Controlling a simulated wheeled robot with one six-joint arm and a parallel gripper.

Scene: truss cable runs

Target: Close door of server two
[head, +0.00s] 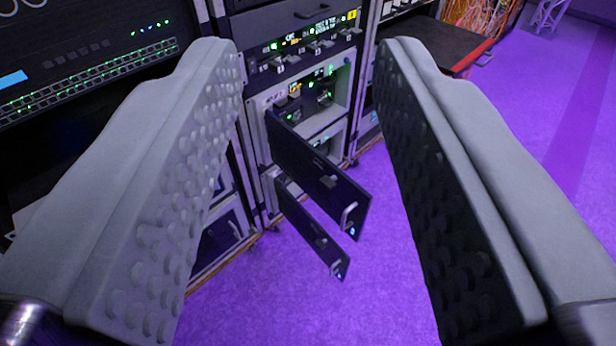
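A server rack (300,75) stands ahead in the head view. Two dark door panels hang open from its lower bays, hinged on their left sides and swung out toward me. The upper door (315,175) has a silver handle (348,215) near its free end. The lower door (312,230) has a smaller handle (336,268). I cannot read which door belongs to server two. My gripper (308,62) is open and empty, its two grey studded fingers on either side of the view. Both doors show between the fingers, apart from them. The left finger hides part of the rack.
A black unit with rows of green lights (90,75) stands at the left. A black-topped, red-edged surface (440,45) and orange cables (480,15) are at the upper right. The purple floor (545,130) is clear at the right.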

